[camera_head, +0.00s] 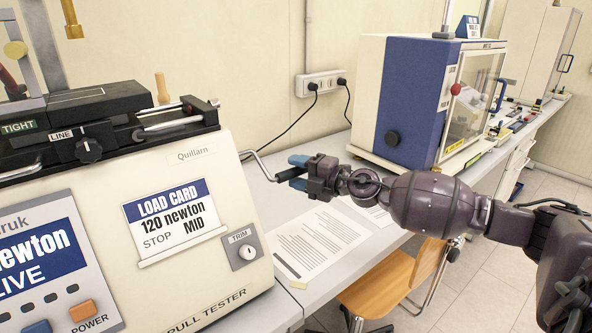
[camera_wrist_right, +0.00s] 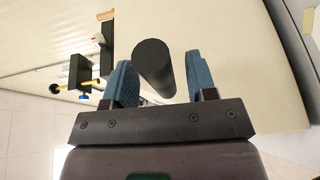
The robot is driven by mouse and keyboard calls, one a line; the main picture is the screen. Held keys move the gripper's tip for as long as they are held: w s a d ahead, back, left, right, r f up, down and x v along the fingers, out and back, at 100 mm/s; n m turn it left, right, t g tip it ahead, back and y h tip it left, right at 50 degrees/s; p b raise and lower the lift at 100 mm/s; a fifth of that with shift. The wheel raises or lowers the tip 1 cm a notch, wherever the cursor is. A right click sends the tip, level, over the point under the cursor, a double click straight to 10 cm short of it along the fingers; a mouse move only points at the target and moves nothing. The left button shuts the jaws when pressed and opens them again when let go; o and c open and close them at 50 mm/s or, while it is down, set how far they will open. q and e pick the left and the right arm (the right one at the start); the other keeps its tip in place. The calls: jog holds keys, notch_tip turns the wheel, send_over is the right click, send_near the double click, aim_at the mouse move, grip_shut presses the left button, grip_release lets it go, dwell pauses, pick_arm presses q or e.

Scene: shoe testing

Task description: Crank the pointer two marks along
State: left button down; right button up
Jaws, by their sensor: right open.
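The pull tester (camera_head: 185,275) is a cream machine at the left in the head view. Its bent metal crank (camera_head: 262,166) sticks out from the right side and ends in a black grip (camera_head: 286,174). My right gripper (camera_head: 294,172) is open around this grip. In the right wrist view the black grip (camera_wrist_right: 153,68) stands between the two blue finger pads, with a clear gap on its right side. The load card (camera_head: 172,217) reads 120 newton, STOP MID. I cannot make out the pointer or its marks clearly. My left gripper is not in view.
A printed sheet (camera_head: 318,240) lies on the bench below my right gripper. A blue and white cabinet (camera_head: 412,95) with a glass door stands behind my right arm. A wooden chair (camera_head: 378,287) is below the bench edge. A wall socket (camera_head: 322,82) holds two plugs.

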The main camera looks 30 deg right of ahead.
jog(key=shift+w+a, duration=0.1)
jog(key=shift+w, duration=0.15)
grip_shut()
dwell(0.3)
jog(key=shift+r+p, duration=0.2)
jog(key=shift+p, duration=1.15)
